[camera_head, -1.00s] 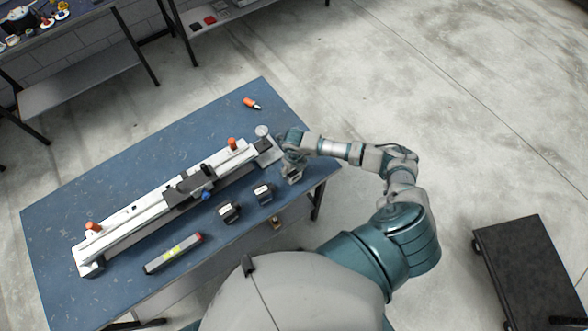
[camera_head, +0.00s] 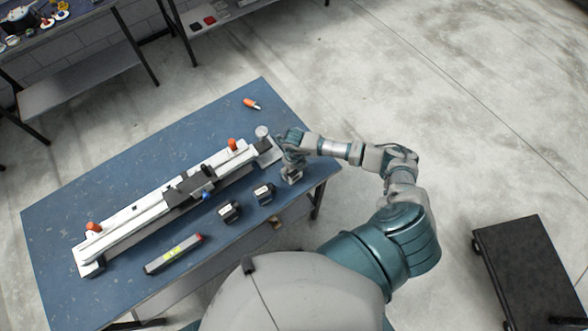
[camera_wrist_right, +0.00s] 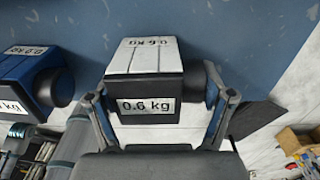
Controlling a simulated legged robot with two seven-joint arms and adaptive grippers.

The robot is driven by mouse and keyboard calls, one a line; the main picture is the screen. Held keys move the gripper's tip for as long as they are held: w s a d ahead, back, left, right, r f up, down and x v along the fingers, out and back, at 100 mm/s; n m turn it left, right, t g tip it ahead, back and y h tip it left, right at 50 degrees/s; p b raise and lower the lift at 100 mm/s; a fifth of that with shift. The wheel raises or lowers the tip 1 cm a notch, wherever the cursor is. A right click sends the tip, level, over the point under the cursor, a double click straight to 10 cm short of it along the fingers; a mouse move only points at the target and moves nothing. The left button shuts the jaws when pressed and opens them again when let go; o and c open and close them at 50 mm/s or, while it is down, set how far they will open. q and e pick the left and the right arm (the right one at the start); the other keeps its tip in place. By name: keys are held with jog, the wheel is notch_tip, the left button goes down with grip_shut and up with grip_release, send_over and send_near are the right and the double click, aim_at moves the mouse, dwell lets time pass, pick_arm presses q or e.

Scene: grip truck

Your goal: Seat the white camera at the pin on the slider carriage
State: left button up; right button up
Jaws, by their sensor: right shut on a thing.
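The white camera (camera_wrist_right: 145,60), a box with a black front and a 0.6 kg label, sits between the two fingers of my right gripper (camera_wrist_right: 163,94) in the right wrist view. The fingers are shut on its sides. In the head view my right gripper (camera_head: 291,168) is at the right edge of the blue table, and the camera is mostly hidden under it. The slider (camera_head: 135,215) is a long white rail lying to its left. The dark carriage (camera_head: 188,187) is near the rail's middle, with a blue knob (camera_head: 207,196). I cannot make out the pin. My left gripper is not in view.
The far-left table surface (camera_head: 110,160) is clear.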

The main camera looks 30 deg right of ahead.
jog(key=shift+r+p, duration=0.75)
jog(key=shift+r, duration=0.4)
jog(key=shift+r+p, duration=1.9)
jog(key=shift+r, duration=0.6)
jog(key=shift+w, duration=0.1)
jog(key=shift+r+p, duration=0.85)
jog(key=shift+r, duration=2.9)
